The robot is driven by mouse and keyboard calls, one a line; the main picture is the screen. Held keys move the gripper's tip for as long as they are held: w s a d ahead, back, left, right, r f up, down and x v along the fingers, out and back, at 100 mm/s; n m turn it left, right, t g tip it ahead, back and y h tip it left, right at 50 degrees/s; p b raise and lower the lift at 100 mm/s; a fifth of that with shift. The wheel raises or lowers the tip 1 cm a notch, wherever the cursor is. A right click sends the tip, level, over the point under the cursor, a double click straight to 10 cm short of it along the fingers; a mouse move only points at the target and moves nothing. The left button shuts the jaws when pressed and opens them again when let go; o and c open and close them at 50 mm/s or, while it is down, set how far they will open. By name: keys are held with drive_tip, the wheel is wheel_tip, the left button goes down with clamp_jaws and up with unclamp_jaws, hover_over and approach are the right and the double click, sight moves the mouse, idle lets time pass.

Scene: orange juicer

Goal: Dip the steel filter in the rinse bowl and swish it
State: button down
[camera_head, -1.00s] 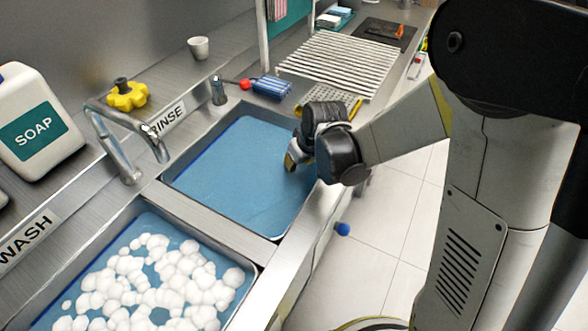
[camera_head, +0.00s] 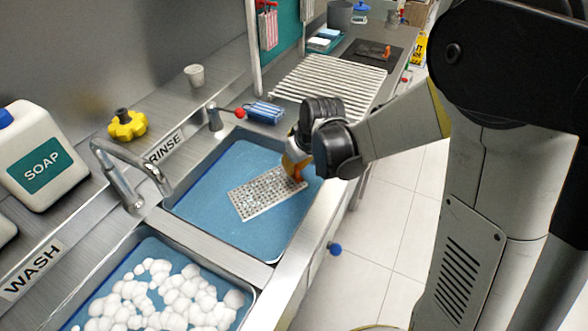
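The steel filter (camera_head: 262,194) is a flat perforated metal plate with an orange tab at its right end. It lies over the blue water of the rinse bowl (camera_head: 205,225), the basin beside the RINSE label. I cannot tell whether it is under the surface or just above it. My gripper (camera_head: 297,168) is at the bowl's right side, at the filter's orange tab, and appears shut on it. The fingertips are small and partly hidden by my wrist.
The wash basin (camera_head: 160,290) with white foam is in front. A tap (camera_head: 125,175) stands between the basins. A soap bottle (camera_head: 42,155), yellow knob (camera_head: 127,124), small cup (camera_head: 194,75) and blue striped item (camera_head: 263,111) line the back. A slatted rack (camera_head: 325,85) lies beyond.

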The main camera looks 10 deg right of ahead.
wheel_tip(320, 180, up, 9)
drive_tip(key=p, duration=0.6)
drive_tip(key=shift+f, duration=0.1)
